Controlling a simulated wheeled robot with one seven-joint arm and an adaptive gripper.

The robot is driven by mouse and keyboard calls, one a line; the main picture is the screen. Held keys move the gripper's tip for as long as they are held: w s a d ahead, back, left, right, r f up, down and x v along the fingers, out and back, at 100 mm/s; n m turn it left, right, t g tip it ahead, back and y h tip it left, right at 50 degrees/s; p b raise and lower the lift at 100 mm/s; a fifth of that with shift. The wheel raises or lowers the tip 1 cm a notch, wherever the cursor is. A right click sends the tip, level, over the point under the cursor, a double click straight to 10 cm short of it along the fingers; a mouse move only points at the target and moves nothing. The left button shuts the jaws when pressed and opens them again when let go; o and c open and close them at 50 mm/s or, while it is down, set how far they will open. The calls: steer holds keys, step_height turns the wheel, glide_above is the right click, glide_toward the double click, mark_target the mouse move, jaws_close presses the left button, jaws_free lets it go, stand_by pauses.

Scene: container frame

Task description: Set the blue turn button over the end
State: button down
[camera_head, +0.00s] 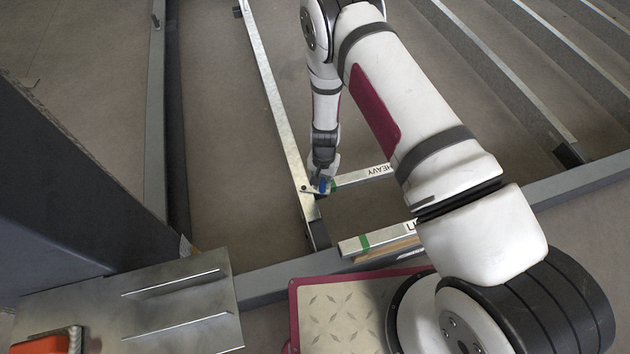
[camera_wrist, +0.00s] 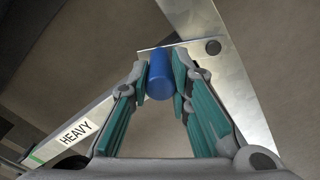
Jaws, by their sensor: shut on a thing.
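The blue turn button (camera_wrist: 160,75) is a small blue cylinder between my gripper's (camera_wrist: 160,85) fingertips in the wrist view. My gripper is shut on it, with the teal pads on both sides. Behind the button is a metal plate (camera_wrist: 185,48) with a dark round pin at its right, on the long metal rail. In the head view the blue button (camera_head: 324,186) shows small and partly hidden under my gripper (camera_head: 322,180), at the rail.
A second bar with a green band (camera_head: 365,243) lies nearer, partly hidden by my arm. The long rail (camera_head: 268,85) runs up the picture. Parallel rails (camera_head: 505,75) lie at right. A metal plate (camera_head: 175,330) with an orange thing (camera_head: 45,344) is at lower left.

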steer(key=shift+w+n+b, duration=0.3)
steer(key=shift+w+n, duration=0.35)
steer(key=shift+n, duration=0.5)
steer(key=shift+w+n+b, duration=0.25)
steer(key=shift+w+n, duration=0.35)
steer(key=shift+n, duration=0.55)
steer(key=c, duration=1.4)
jaws_free()
steer(key=shift+c, duration=0.2)
steer(key=shift+r, duration=0.1)
step_height(320, 180, up, 12)
